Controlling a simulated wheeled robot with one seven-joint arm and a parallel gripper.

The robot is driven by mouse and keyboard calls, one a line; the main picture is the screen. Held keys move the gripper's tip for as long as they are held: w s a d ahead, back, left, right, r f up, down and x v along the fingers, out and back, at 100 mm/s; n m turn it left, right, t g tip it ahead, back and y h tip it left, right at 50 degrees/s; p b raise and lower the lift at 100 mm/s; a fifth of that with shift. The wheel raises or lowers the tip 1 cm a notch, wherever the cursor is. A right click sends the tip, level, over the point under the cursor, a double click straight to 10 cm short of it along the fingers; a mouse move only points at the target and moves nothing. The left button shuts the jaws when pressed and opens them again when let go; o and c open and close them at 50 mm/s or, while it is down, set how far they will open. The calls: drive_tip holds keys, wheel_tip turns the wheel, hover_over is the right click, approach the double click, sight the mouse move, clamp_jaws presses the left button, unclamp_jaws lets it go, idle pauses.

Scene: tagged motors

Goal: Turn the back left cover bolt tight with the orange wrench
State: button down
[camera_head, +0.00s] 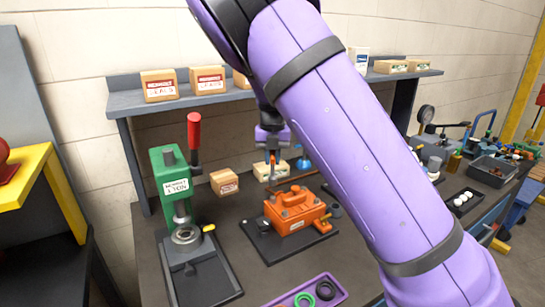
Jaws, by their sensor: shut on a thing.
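My gripper (271,152) points down just behind the orange motor housing (295,211), above its back left side. It is shut on the orange wrench (272,160), of which a small upright orange part shows at the fingertips. The wrench's lower end is too small to make out, so I cannot tell whether it sits on the bolt. The orange housing has a raised cover with a handle-like top and stands on a dark base plate (262,240). The back left cover bolt cannot be made out.
A green press (171,187) with a red-handled lever stands to the left. A purple tray (312,292) with green and black rings lies in front. Small boxes (224,181) stand behind, under a shelf (190,102) with more boxes. My purple arm hides much of the bench's right side.

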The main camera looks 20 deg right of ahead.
sight(273, 175)
drive_tip(key=n, duration=0.2)
drive_tip(key=f+n, duration=0.1)
drive_tip(key=n, duration=0.2)
drive_tip(key=shift+f, duration=0.2)
drive_tip(key=n, duration=0.4)
drive_tip(key=shift+f, duration=0.2)
drive_tip(key=n, duration=0.5)
drive_tip(key=shift+f, duration=0.3)
drive_tip(key=n, duration=0.6)
drive_tip(key=shift+f, duration=0.35)
drive_tip(key=n, duration=0.5)
drive_tip(key=shift+f, duration=0.25)
drive_tip(key=shift+f, duration=0.15)
drive_tip(key=shift+f, duration=1)
